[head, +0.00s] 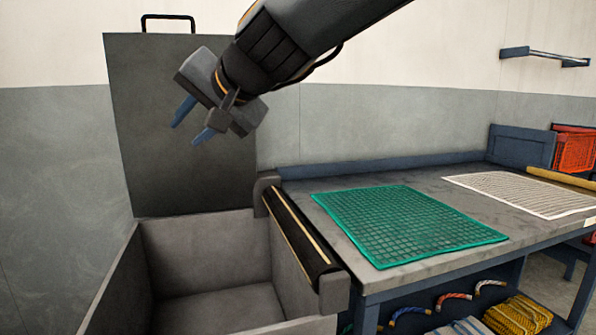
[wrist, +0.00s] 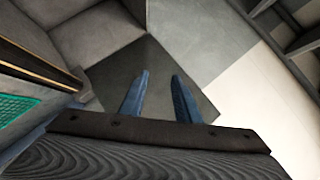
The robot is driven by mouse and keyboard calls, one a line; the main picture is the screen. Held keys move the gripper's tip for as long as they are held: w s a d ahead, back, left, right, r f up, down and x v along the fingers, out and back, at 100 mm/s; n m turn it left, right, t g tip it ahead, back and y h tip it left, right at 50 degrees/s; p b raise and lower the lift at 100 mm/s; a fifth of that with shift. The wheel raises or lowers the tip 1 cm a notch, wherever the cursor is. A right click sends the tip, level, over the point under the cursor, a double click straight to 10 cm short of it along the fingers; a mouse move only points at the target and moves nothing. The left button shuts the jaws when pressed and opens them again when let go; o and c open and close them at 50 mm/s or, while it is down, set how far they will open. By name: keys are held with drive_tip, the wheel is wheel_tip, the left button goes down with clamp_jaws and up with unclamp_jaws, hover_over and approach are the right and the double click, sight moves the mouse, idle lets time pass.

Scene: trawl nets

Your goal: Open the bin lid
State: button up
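The bin (head: 283,270) stands at the lower left of the head view, and its inside is open to view and looks empty. Its grey lid (head: 150,130) stands upright at the back, with a black handle (head: 168,17) on its top edge. In the wrist view the lid (wrist: 150,75) shows beyond the fingertips. My gripper (head: 188,124) hangs in front of the lid, above the bin. Its two blue fingers are apart with nothing between them, as the wrist view (wrist: 158,80) also shows. I see no contact with the handle.
A workbench (head: 420,262) stands right of the bin, with a green net (head: 405,222) and a white net (head: 525,193) on it. A dark roller (head: 300,235) lies along the bin's right edge. Ropes (head: 455,297) lie below. A wall rail (head: 545,55) is at upper right.

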drive_tip(key=s+d+f+n+g+h, duration=0.1)
drive_tip(key=s+d+f+g+h, duration=0.15)
drive_tip(key=d+f, duration=0.6)
drive_tip(key=s+d+f+n+g+h, duration=0.15)
drive_tip(key=s+d+f, duration=0.3)
drive_tip(key=f, duration=0.65)
drive_tip(key=s+d+f+g+h, duration=0.2)
drive_tip(key=s+d+f, duration=0.4)
drive_tip(key=d, duration=0.2)
drive_tip(key=s+d+f+g+h, duration=0.2)
drive_tip(key=s+d+f+h, duration=0.1)
drive_tip(key=s+d+f, duration=0.4)
drive_tip(key=w+a+f+n+b, duration=0.1)
drive_tip(key=a+f+n+b, duration=0.1)
drive_tip(key=a+f+b, duration=0.4)
drive_tip(key=w+a+f+n+b, duration=0.1)
drive_tip(key=f+n+b, duration=0.1)
drive_tip(key=f+b, duration=0.35)
drive_tip(key=d+r+m+p, duration=0.3)
drive_tip(key=d+r+p, duration=0.5)
drive_tip(key=p, duration=0.5)
drive_tip(key=s+d+r+m+p, duration=0.1)
drive_tip(key=d+r+m+p, duration=0.2)
drive_tip(key=d+r+p, duration=0.6)
wheel_tip(320, 180, up, 3)
drive_tip(key=p, duration=0.5)
drive_tip(key=shift+s+r, duration=0.15)
drive_tip(key=shift+r, duration=0.05)
